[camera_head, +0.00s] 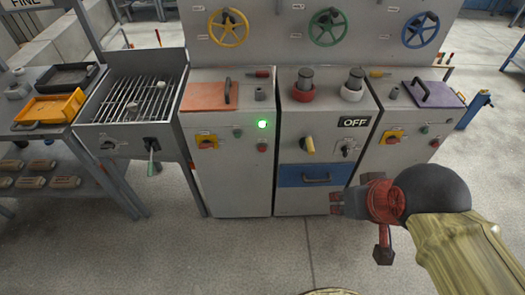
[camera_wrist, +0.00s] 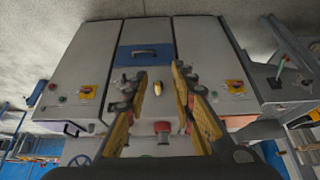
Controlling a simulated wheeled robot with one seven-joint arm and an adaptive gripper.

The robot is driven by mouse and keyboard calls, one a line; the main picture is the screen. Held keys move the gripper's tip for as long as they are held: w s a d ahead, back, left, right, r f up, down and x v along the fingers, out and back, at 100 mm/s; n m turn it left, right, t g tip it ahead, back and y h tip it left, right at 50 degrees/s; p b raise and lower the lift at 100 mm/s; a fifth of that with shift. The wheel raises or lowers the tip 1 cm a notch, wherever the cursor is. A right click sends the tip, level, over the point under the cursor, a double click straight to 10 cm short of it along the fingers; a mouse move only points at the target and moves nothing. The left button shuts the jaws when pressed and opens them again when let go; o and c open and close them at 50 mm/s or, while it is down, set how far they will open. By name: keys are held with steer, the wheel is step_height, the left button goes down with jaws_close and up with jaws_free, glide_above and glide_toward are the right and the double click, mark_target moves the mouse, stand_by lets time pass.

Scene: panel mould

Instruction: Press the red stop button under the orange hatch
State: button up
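The orange hatch (camera_head: 208,96), with a dark handle, lies shut on top of the left cabinet; a sliver of it shows in the wrist view (camera_wrist: 241,121). Whatever is under it is hidden. A red button (camera_head: 262,148) is on that cabinet's front, below a lit green lamp (camera_head: 262,124) and right of a yellow-and-red rotary switch (camera_head: 207,141). My gripper (camera_head: 337,203) is low in front of the middle cabinet, right of and well away from the hatch. In the wrist view its yellow-padded fingers (camera_wrist: 159,72) are spread apart with nothing between them.
The middle cabinet has a blue drawer (camera_head: 317,175), a yellow knob (camera_head: 308,145) and an OFF sign (camera_head: 354,122). A purple hatch (camera_head: 434,94) is on the right cabinet. A grill (camera_head: 133,100) stands at left. Handwheels (camera_head: 228,27) line the back panel. The floor in front is clear.

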jaws_close()
stand_by(1.4)
